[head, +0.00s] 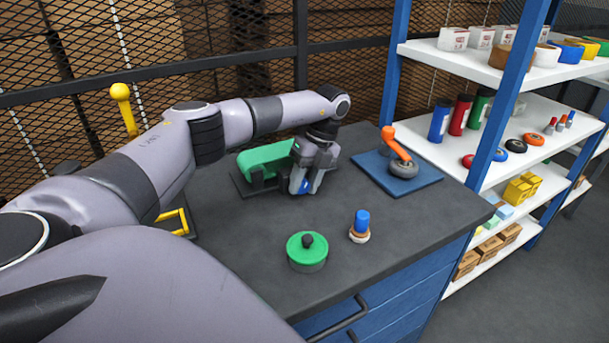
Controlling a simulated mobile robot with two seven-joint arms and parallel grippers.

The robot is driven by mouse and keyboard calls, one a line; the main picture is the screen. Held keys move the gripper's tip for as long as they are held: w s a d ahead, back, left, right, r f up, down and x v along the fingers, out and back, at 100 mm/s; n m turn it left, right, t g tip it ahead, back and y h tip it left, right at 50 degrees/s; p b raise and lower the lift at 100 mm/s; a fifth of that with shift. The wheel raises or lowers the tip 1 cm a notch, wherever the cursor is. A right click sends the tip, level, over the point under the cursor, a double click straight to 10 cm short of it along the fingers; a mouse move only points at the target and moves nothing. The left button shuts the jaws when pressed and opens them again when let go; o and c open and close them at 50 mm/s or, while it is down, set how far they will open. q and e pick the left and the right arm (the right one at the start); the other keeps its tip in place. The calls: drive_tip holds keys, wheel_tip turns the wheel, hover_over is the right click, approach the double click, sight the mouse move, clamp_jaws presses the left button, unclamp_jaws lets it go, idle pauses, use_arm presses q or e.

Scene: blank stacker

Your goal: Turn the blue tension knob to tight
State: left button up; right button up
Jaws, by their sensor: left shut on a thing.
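The green machine (264,158) sits on a dark base on the workbench, partly hidden behind my left arm's wrist. My left gripper (304,189) points down at the machine's right end, with its fingers shut on the blue tension knob (305,187). Only a small blue patch of the knob shows between the fingers, so its turn position cannot be read. My right gripper is not in view.
A round green-lidded thing (307,249) and a small blue-topped piece (361,223) stand on the bench (400,228) in front. An orange lever device (396,144) with a grey wheel stands on a blue plate (424,176) at right. Shelves with many items stand beyond.

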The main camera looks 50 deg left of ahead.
use_arm(q)
drive_tip(key=o, duration=1.1)
drive_tip(key=shift+c, duration=0.2)
drive_tip(key=v, duration=0.7)
drive_tip(key=shift+b, duration=0.4)
drive_tip(key=shift+r, duration=0.1)
